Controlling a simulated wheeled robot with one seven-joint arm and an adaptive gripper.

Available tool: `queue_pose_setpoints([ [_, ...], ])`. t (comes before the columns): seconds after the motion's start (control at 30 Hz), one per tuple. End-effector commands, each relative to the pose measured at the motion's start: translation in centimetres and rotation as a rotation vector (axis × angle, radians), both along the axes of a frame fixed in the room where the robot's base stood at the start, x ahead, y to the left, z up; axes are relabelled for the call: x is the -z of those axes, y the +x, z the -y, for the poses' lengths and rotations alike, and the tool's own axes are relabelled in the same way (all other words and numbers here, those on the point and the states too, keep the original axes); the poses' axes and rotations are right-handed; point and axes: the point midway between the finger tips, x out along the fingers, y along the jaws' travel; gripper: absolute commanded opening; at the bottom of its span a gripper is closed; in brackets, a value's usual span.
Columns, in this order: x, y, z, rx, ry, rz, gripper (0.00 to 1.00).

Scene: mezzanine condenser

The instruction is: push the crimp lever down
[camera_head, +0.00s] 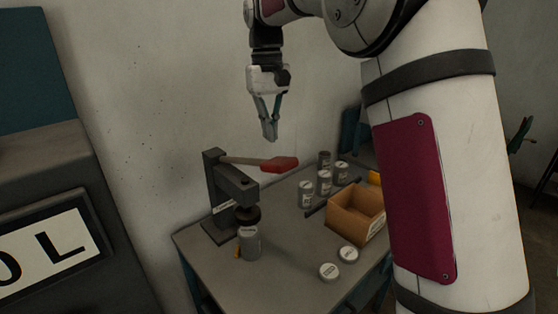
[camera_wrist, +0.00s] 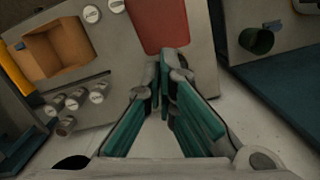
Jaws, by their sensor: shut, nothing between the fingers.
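The crimp lever (camera_head: 278,163) is a bar with a red handle, sticking out to the right from the top of a dark crimp press (camera_head: 216,186) on a small table. It looks about level. My gripper (camera_head: 270,138) is shut and empty, pointing down a little above the red handle in the head view. In the wrist view the red handle (camera_wrist: 159,24) lies just beyond the closed fingertips (camera_wrist: 168,55). I cannot tell for sure whether they touch. A grey can (camera_head: 249,243) stands under the press head.
An open cardboard box (camera_head: 356,213) sits on the table (camera_head: 290,270) at the right, with several grey cans (camera_head: 324,183) behind it. A large dark cabinet (camera_head: 60,190) stands at the left. The wall is close behind.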

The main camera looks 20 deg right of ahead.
Motion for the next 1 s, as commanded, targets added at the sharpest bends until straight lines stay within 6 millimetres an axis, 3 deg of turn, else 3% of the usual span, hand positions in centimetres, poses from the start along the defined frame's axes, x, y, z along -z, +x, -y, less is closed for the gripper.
queue_pose_setpoints([
  [0.2,-4.0,0.5,-0.1,-0.001,0.0,0.003,0.0],
  [0.4,-5.7,0.6,-0.1,-0.001,0.0,0.001,0.0],
  [1.0,-6.1,0.6,-0.1,-0.001,0.0,0.001,0.0],
])
